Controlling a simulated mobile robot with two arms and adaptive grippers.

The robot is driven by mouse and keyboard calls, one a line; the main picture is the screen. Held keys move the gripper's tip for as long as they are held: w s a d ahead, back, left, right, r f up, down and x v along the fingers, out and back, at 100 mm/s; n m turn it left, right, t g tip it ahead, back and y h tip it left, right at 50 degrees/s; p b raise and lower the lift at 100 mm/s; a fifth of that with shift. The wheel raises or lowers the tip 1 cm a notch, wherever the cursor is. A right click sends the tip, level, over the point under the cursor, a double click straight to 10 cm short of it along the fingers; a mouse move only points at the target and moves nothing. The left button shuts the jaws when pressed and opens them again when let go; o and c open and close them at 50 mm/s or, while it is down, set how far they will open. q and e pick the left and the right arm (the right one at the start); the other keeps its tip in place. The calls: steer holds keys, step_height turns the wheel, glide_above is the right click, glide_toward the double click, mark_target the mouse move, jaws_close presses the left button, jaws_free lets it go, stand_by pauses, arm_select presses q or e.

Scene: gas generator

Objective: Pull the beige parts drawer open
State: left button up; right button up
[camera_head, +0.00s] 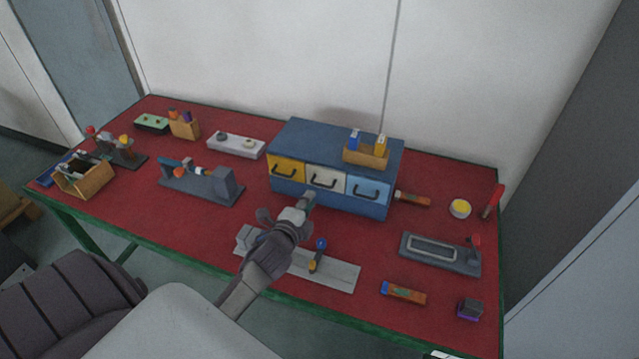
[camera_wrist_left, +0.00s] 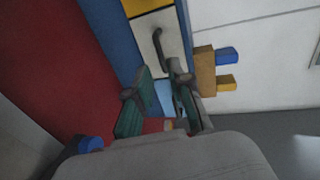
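The beige parts drawer (camera_head: 326,179) is the middle one of three drawers in a blue cabinet (camera_head: 330,140). Its front looks flush with its neighbours, so it is shut. It has a dark bar handle (camera_head: 324,183). My left gripper (camera_head: 306,200) is just in front of and below this drawer. In the left wrist view the drawer (camera_wrist_left: 148,28) and its handle (camera_wrist_left: 158,45) lie just beyond the fingertips. The left gripper (camera_wrist_left: 158,88) is open there, with a gap between its fingers and nothing held. I cannot tell whether a fingertip touches the handle. My right gripper is not in view.
A yellow drawer (camera_head: 286,170) and a light-blue drawer (camera_head: 367,191) flank it. A small wooden box (camera_head: 365,157) stands on the cabinet. A grey plate with a blue-topped piece (camera_head: 318,252) lies below the arm.

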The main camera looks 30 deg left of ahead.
mark_target(319, 185)
arm_select(q)
steer(key=x, duration=0.9)
steer(key=shift+s+p, duration=0.1)
steer(key=shift+p, duration=0.2)
jaws_close()
